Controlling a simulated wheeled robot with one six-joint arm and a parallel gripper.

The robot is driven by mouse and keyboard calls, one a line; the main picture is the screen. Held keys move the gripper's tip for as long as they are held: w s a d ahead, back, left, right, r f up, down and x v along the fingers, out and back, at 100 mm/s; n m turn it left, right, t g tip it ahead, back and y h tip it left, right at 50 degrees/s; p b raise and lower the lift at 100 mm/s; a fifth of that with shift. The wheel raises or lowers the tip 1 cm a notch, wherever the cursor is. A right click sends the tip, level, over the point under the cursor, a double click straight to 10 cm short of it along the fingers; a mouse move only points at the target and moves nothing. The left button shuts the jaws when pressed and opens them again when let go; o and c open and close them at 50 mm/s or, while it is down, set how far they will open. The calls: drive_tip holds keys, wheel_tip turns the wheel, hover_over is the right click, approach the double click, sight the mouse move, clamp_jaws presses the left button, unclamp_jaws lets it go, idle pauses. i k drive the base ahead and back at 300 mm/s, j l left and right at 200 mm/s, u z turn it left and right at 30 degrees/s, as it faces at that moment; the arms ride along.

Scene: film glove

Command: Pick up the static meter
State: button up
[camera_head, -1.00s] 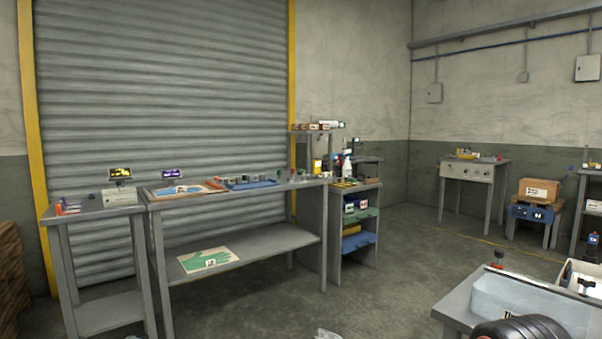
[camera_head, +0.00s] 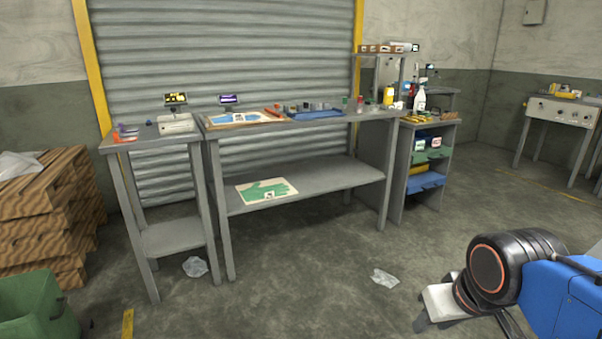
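I cannot tell for sure which thing is the static meter. A small device with a lit yellow display (camera_head: 176,99) stands at the back of the narrow left table, by a pale box (camera_head: 176,124). A similar device with a purple display (camera_head: 229,99) stands at the back left of the long workbench (camera_head: 320,185). Several small items on the bench top are too small to make out. My arm shows at the lower right, well apart from the tables. My gripper is not in view.
The narrow table (camera_head: 175,238) stands left of the workbench. A shelf unit (camera_head: 398,190) with bins is at its right. Brown stacked material (camera_head: 45,210) and a green bin (camera_head: 38,305) are at left.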

sight(389, 95)
drive_tip(key=i, duration=1.8)
drive_tip(key=i+j+z, duration=0.15)
drive_tip(key=i, duration=0.6)
drive_tip(key=i+j+z, duration=0.15)
drive_tip(key=i, duration=0.65)
